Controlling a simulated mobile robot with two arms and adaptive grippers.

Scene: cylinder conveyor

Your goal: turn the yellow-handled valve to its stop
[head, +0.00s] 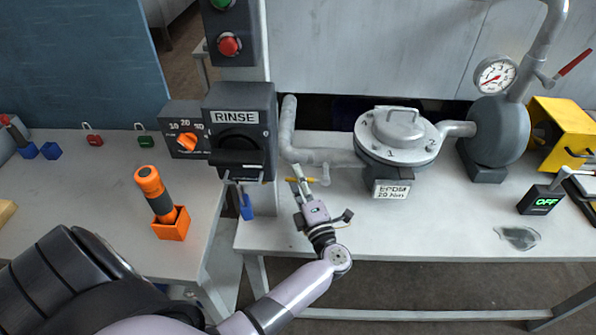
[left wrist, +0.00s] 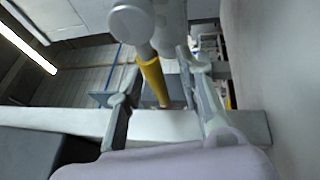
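The yellow valve handle (head: 291,180) sticks out at the front of the grey pipe, low beside the rinse box. It also shows in the left wrist view (left wrist: 153,80), running between my two fingers from a round grey valve hub (left wrist: 131,25). My left gripper (head: 301,184) reaches the handle from the front. Its fingers (left wrist: 157,75) are apart, one on each side of the handle, with visible gaps. I cannot tell if either finger touches it. My right gripper is not in view.
The rinse box (head: 238,175) stands close left of the handle, with a blue tag hanging below. The grey pipe (head: 325,147) and round lidded vessel (head: 397,150) are behind and right. The bench front (head: 400,230) is mostly clear. An orange flashlight (head: 152,190) stands on the left table.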

